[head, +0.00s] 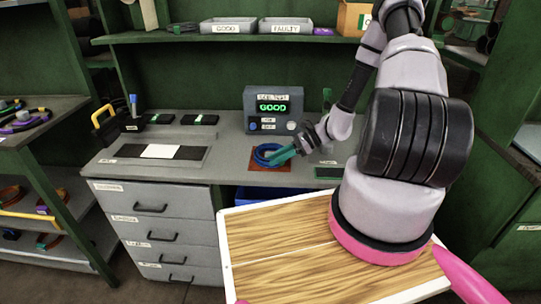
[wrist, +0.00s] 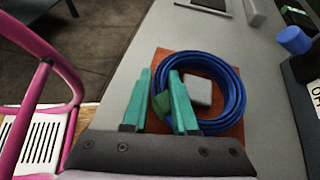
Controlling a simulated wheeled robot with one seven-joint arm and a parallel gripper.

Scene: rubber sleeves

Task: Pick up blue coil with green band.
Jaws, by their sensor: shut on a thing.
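The blue coil (head: 260,155) lies on a red-brown square pad on the grey worktop, below the tester in the head view. In the wrist view the coil (wrist: 240,99) rings a small grey block, and its green band (wrist: 161,102) shows at its left side, between the fingers. My gripper (head: 284,156) reaches in from the right with teal fingers. In the wrist view my gripper (wrist: 159,74) is shut on the coil's left side at the band. The coil still appears to be at pad level; any small gap beneath is hidden.
The tester (head: 273,108) reading GOOD stands just behind the pad (wrist: 164,62). The GOOD bin (head: 228,26) and FAULTY bin (head: 286,26) sit on the shelf above. My own wooden-topped base is in front.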

